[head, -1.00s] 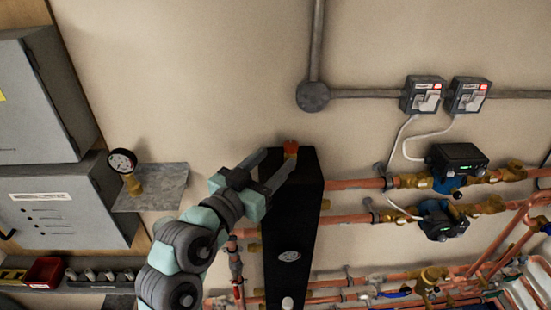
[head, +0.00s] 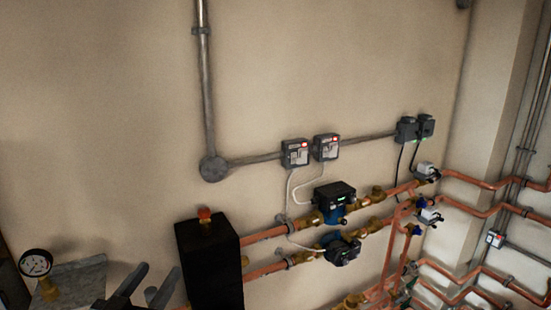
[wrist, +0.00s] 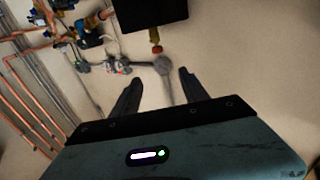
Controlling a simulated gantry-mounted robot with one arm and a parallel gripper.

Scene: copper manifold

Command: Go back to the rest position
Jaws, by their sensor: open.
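My gripper (head: 143,287) shows at the bottom left of the head view, its two dark fingers apart and nothing between them. It is left of the tall black box (head: 210,262) and apart from it in the picture. In the wrist view my gripper (wrist: 158,92) is open and empty, with bare wall and a grey conduit beyond the fingers. The black box (wrist: 155,14) is at the top of that view, with a brass and red fitting (wrist: 155,40) on its end. The red cap (head: 204,213) sits on top of the box in the head view.
Copper pipes (head: 265,238) with two pumps (head: 335,201) run right of the box. Switch boxes (head: 296,152) and conduit (head: 206,90) are on the wall.

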